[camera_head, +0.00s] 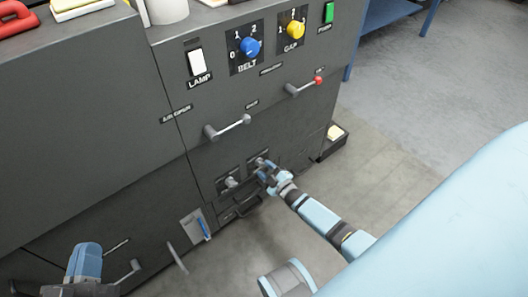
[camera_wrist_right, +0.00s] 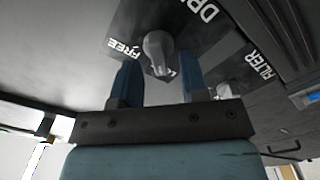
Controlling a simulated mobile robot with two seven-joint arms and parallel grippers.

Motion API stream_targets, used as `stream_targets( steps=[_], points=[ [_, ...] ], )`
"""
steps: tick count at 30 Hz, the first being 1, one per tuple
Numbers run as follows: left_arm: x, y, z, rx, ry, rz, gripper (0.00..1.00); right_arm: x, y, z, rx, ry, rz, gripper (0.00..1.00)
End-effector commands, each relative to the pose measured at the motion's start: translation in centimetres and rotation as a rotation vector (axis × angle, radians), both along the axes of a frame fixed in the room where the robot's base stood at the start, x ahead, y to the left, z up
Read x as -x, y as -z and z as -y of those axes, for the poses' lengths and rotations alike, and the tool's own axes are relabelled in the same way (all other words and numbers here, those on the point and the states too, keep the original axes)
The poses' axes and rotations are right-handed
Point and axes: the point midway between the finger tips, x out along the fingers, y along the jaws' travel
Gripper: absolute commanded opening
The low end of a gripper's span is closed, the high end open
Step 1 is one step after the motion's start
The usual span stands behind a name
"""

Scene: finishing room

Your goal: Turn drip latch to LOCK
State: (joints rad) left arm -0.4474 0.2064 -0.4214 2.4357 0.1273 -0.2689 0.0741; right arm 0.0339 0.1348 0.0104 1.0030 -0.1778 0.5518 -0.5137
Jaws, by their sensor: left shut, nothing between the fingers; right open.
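The drip latch is a grey knob (camera_wrist_right: 158,48) on a dark plate in the right wrist view, with "FREE" to its left and part of "DRIP" to its upper right. "LOCK" is not readable. My right gripper (camera_wrist_right: 161,82) is open, its blue fingers on either side of the space in front of the knob; contact is unclear. In the head view my right gripper (camera_head: 265,173) is at the right one of two low latches and partly covers it. My left gripper (camera_head: 84,263) is shut and empty at the lower left, only partly in view.
The filter latch (camera_wrist_right: 224,90) is beside the drip latch; it also shows in the head view (camera_head: 230,182). Above are two lever handles (camera_head: 227,127) (camera_head: 304,88), a blue BELT knob (camera_head: 249,47) and a yellow GAP knob (camera_head: 295,29).

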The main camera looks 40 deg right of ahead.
Motion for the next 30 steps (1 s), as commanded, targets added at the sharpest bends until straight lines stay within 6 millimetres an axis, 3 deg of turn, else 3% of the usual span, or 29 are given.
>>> stream_targets(
  steps=[9, 15, 21, 30],
  points=[
    [0.3, -3.3, -0.3, 0.041, -0.027, 0.086, 0.0, 7.2, -0.3, 0.6, 0.0, 0.001, -0.004, 0.4],
    [0.0, -1.6, -0.8, -0.008, -0.045, 0.014, 0.0, 10.8, -0.2, 0.8, 0.0, 0.0, -0.003, 0.4],
    [-0.1, -0.7, -1.0, -0.032, -0.051, -0.017, 0.0, 12.4, -0.1, 1.0, 0.001, 0.0, 0.0, 0.4],
    [-0.1, -0.5, -1.0, -0.035, -0.052, -0.022, 0.0, 12.5, 0.0, 1.0, 0.001, 0.0, 0.0, 0.4]
  ],
)
